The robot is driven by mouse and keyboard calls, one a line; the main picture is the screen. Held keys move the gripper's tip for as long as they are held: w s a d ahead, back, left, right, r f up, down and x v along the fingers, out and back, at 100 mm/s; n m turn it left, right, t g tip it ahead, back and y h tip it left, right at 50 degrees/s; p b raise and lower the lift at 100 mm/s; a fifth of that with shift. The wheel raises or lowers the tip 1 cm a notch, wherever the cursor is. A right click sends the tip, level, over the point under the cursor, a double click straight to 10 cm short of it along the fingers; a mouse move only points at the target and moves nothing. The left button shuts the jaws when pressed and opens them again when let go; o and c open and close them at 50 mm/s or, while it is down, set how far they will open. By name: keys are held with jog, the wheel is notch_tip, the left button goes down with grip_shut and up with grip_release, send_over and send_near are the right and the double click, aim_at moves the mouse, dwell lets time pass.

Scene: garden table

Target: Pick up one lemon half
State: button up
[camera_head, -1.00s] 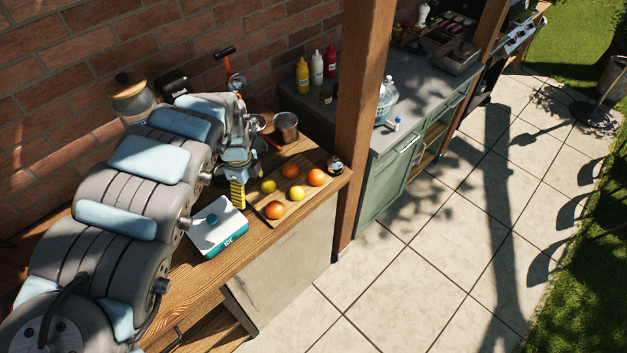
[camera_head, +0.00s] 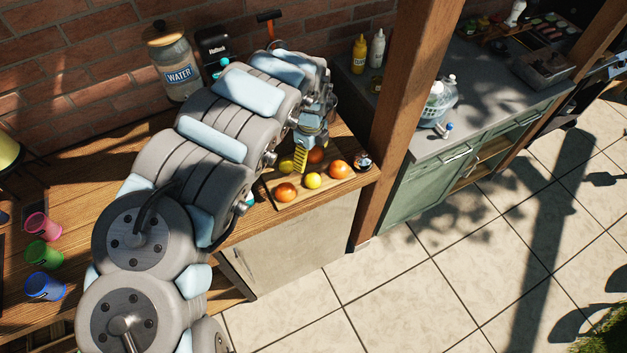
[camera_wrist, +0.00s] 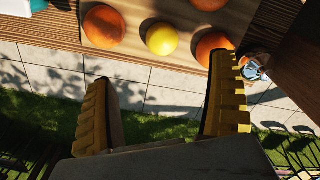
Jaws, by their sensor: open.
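A yellow lemon piece (camera_head: 313,180) lies on the wooden cutting board (camera_head: 292,203) near its front edge, between orange fruit. Another yellow one (camera_head: 286,166) lies behind it, partly hidden by my gripper. In the wrist view one yellow lemon piece (camera_wrist: 162,39) lies on the board between two orange pieces; I cannot tell whether it is a half or whole. My gripper (camera_head: 301,160) is over the board, close to the rear lemon. In the wrist view its two yellow ribbed fingers (camera_wrist: 160,100) are apart with nothing between them.
Orange fruit lies on the board: one at front left (camera_head: 286,192), one at right (camera_head: 339,169), one behind (camera_head: 316,155). A small figure-like object (camera_head: 362,161) stands at the board's right. A wooden post (camera_head: 401,100) rises close to the right. Coloured cups (camera_head: 43,254) stand far left.

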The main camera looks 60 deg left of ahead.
aim_at(313, 176)
jog(key=shift+f, duration=3.65)
jog(key=shift+w+d+f, duration=0.1)
jog(key=shift+w+f, duration=0.05)
jog(key=shift+f, duration=0.95)
jog(key=shift+w+d+f, duration=0.1)
jog(key=shift+w+f, duration=0.05)
jog(key=shift+f, duration=0.9)
jog(key=shift+s+a+f, duration=0.1)
jog(key=shift+f, duration=0.3)
jog(key=shift+c, duration=0.4)
jog(key=c, duration=1.3)
